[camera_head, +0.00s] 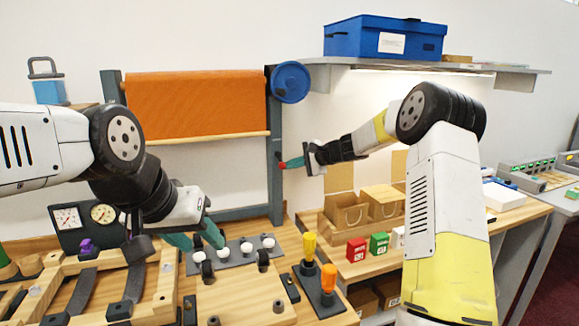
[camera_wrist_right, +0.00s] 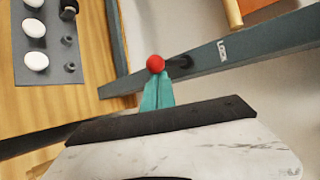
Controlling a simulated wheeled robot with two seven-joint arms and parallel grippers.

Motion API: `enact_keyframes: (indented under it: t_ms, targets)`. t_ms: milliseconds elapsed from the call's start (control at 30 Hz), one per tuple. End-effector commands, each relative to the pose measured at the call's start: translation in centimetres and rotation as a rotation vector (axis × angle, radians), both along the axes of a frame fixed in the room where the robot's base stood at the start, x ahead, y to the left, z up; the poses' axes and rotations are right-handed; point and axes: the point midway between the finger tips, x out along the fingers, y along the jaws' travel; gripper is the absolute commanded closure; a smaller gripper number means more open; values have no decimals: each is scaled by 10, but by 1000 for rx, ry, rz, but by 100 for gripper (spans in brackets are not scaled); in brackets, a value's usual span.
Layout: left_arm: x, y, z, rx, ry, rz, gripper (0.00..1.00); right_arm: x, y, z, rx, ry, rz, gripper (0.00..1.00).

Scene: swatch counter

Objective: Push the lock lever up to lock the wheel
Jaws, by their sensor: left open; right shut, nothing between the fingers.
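The lock lever has a red ball knob (camera_head: 282,165) on a short dark stem at the grey post, below the blue wheel (camera_head: 291,82). My right gripper (camera_head: 292,162) is shut and empty, with its teal fingertips right at the knob from the right. In the right wrist view the knob (camera_wrist_right: 155,63) sits just beyond the closed fingertips (camera_wrist_right: 157,80); I cannot tell whether they touch. My left gripper (camera_head: 197,240) is open, low at the left, above the grey strip with white knobs.
The grey post (camera_head: 276,190) carries a "LOCK" label in the wrist view. An orange cloth roll (camera_head: 195,105) hangs left of the wheel. Yellow and orange handles (camera_head: 309,246), a red box (camera_head: 356,250) and cardboard bags (camera_head: 345,212) stand below my right arm.

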Motion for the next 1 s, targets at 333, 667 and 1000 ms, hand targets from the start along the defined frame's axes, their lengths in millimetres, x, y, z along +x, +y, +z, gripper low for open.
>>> enact_keyframes:
  t_ms: [333,667,1000]
  targets:
    - [0,0,0,0,0,0,54,-1,-1,4,-20,53,0,100]
    - [0,0,0,0,0,0,54,-2,-1,7,-37,108,1,100]
    - [0,0,0,0,0,0,54,-4,1,18,-93,265,3,100]
